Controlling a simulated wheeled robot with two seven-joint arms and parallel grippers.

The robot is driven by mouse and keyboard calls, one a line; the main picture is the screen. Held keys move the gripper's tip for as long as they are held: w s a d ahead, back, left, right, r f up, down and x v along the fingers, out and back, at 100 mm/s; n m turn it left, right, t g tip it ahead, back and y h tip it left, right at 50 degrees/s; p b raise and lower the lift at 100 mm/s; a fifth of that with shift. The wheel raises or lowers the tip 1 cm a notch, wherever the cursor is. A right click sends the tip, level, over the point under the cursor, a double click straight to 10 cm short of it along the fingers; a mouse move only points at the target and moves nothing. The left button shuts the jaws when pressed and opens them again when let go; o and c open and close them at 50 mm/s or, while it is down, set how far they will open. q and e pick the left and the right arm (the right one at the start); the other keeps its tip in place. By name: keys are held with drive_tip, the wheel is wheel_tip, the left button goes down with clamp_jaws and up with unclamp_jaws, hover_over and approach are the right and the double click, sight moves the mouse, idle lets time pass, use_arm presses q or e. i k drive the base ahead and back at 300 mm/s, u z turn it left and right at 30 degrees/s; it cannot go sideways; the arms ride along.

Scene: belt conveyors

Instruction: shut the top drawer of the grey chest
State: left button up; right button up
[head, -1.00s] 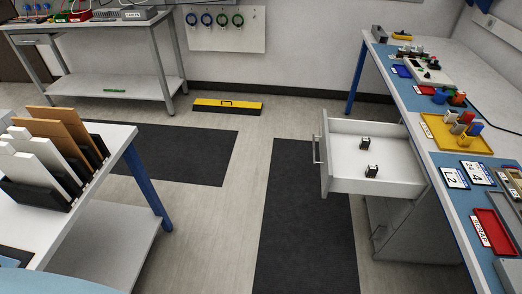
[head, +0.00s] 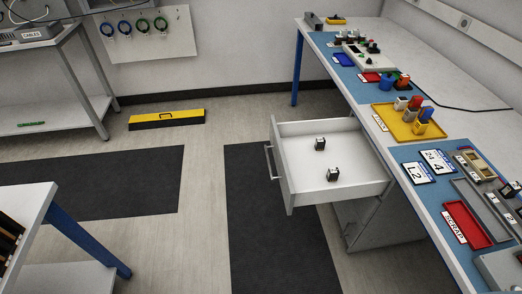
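The grey chest (head: 378,222) stands under the right-hand workbench. Its top drawer (head: 288,196) is pulled far out to the left, with its bar handle (head: 269,161) on the front panel. Two small black-and-white items, one farther back (head: 320,144) and one nearer (head: 333,175), lie apart on the drawer floor. Neither of my grippers shows in the head view.
The right workbench (head: 452,118) carries a yellow tray (head: 388,118), a red scrap tray (head: 470,232) and number cards. Dark mats (head: 262,215) lie on the floor left of the drawer. A left table corner (head: 45,195) juts in. The floor between is clear.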

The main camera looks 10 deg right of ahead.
sight(302, 171)
drive_tip(key=z, duration=0.15)
drive_tip(key=i, duration=0.95)
drive_tip(key=z, duration=1.2)
